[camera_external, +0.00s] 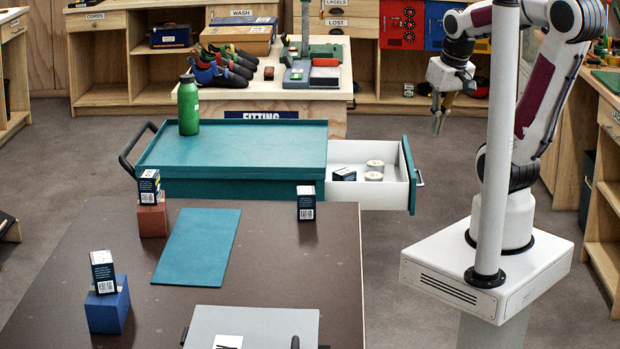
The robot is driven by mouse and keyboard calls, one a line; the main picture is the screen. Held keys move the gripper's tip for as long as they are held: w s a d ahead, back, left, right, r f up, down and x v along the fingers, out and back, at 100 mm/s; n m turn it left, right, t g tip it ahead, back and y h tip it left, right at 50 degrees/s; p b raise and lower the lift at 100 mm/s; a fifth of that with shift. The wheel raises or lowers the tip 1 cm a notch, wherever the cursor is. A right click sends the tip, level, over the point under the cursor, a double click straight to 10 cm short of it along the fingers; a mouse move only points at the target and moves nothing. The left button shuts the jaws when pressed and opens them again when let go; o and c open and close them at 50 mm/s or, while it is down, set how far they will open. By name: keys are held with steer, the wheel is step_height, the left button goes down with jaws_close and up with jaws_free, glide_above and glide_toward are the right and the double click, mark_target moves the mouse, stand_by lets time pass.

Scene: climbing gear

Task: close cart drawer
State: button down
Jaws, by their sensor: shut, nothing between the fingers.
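The teal cart (230,150) stands beyond the dark table, with a black push handle at its left end. Its drawer (383,200) is pulled out to the right and stands open. The drawer has white walls, a teal front (408,175) and a handle (419,178) on its outer face. Inside lie a dark box (343,174) and two round tins (374,170). My gripper (438,127) hangs above the floor, up and to the right of the drawer front. It is apart from the drawer, shut and empty, pointing down.
A green bottle (188,105) stands on the cart's top. The dark table (270,260) in front carries small boxes, blocks and a teal mat (198,245). A fitting bench (340,90) with shoes stands behind the cart. A pale pole (497,150) rises before my arm. Floor right of the drawer is clear.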

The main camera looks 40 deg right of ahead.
steer(key=w+d+f+m+y, duration=0.1)
steer(key=w+d+f+m, duration=0.5)
steer(key=d+m, duration=0.2)
steer(key=w+d+f+m+y, duration=0.1)
steer(key=w+d+f+m, duration=0.5)
steer(key=d, duration=0.7)
steer(key=w+d+f+m+y, duration=0.1)
steer(key=w+d+f+m, duration=0.5)
steer(key=d+f+m, duration=0.2)
steer(key=shift+d+f+m+y, duration=0.15)
steer(key=shift+d+m+y, duration=0.25)
steer(key=shift+d+m, duration=0.95)
steer(key=shift+a, duration=0.1)
steer(key=shift+f, duration=0.1)
steer(key=w+a+f, duration=0.5)
steer(key=f, duration=0.4)
steer(key=shift+w+a, duration=0.25)
steer(key=shift+w, duration=0.05)
